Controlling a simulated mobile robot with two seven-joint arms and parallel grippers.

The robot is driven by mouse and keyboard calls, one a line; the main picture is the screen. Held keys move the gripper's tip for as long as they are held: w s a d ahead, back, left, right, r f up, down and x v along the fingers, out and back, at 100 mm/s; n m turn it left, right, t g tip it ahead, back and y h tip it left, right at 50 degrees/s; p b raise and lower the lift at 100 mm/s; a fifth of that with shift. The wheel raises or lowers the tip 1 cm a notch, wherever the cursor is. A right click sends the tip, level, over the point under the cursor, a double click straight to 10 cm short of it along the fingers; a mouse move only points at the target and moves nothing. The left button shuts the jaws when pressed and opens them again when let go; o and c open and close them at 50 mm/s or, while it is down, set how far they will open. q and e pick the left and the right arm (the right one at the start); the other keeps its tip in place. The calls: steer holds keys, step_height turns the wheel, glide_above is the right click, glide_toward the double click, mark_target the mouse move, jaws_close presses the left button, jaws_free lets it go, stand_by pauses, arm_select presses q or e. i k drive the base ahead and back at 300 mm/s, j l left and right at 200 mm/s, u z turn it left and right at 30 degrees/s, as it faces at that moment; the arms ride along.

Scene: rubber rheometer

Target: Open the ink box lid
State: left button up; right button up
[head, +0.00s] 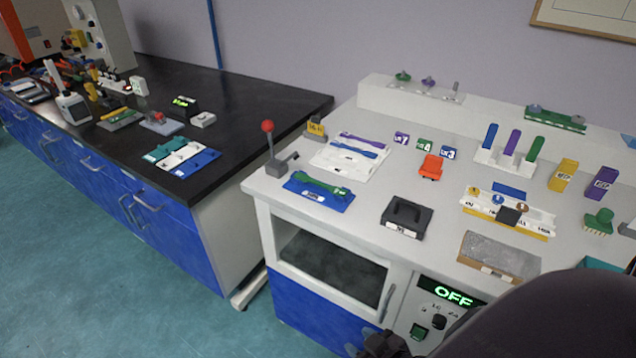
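My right gripper (385,344) shows only in part at the bottom edge, low in front of the counter and well apart from the box. Its fingers are too dark and cut off to tell their opening. My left gripper is not in view.
A blue tray with a green piece (318,194) and a red-knobbed lever (268,140) stand left of the box. A grey slab (498,256) and a white-and-yellow rack (508,212) stand right. An OFF display (452,291) is below. My dark arm covers the lower right.

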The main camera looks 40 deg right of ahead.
mark_target(411, 215)
steer(key=k+j+z, duration=0.1)
steer(key=z, duration=1.45)
steer(key=i+z, duration=0.1)
steer(key=k+j, duration=0.1)
